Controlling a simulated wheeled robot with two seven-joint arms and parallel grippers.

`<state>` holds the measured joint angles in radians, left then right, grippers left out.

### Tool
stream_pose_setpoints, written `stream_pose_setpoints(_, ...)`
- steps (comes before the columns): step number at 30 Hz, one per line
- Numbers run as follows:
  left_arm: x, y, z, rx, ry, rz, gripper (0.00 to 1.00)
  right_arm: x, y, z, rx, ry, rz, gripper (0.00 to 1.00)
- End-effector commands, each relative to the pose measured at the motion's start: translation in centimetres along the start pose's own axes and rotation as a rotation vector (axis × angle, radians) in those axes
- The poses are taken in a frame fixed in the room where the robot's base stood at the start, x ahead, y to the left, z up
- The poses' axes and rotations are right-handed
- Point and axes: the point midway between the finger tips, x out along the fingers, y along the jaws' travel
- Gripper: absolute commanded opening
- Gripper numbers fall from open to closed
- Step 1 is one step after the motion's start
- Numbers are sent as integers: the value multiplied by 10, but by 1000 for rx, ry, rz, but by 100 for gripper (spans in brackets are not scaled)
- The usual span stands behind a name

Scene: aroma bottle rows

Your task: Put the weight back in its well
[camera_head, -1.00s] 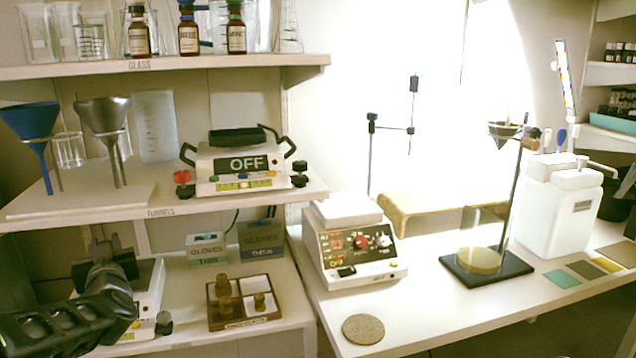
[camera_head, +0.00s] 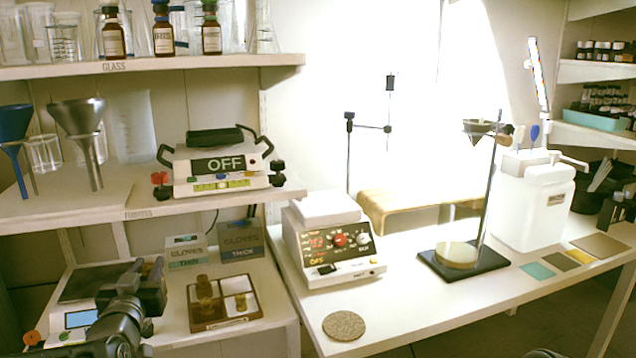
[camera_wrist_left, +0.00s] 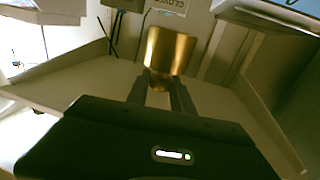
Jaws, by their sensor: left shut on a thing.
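My left gripper (camera_head: 150,288) is left of the weight box in the head view, above the lower bench. The wooden weight box (camera_head: 222,323) lies on the bench with pale wells. Brass weights (camera_head: 204,288) stand in its left part and a smaller one (camera_head: 240,302) in its right part. My right gripper is not in view.
A balance with a blue display (camera_head: 80,318) sits left of the box, partly behind my arm. Glove boxes (camera_head: 241,240) stand behind it. A shelf with a hot press (camera_head: 222,165) overhangs the back. A hotplate (camera_head: 335,250) and cork disc (camera_head: 344,325) are on the right bench.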

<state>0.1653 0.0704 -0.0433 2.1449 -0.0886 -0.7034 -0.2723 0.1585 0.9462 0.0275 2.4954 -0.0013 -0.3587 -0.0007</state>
Motion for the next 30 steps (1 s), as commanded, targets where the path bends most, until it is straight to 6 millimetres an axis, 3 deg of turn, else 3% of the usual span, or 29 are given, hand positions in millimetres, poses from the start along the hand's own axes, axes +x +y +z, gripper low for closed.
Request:
stream_pose_setpoints(6, -24, 62, 32, 0, 4, 203, 0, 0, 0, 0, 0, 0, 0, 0)
stream_pose_setpoints(15, -56, 116, 66, -2, 4, 385, 0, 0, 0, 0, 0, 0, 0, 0)
stream_pose_setpoints(24, -76, 141, 90, -2, 4, 462, 0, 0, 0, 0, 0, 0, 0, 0)
stream_pose_setpoints(30, -73, 144, 77, -9, 12, 449, 0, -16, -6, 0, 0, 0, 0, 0)
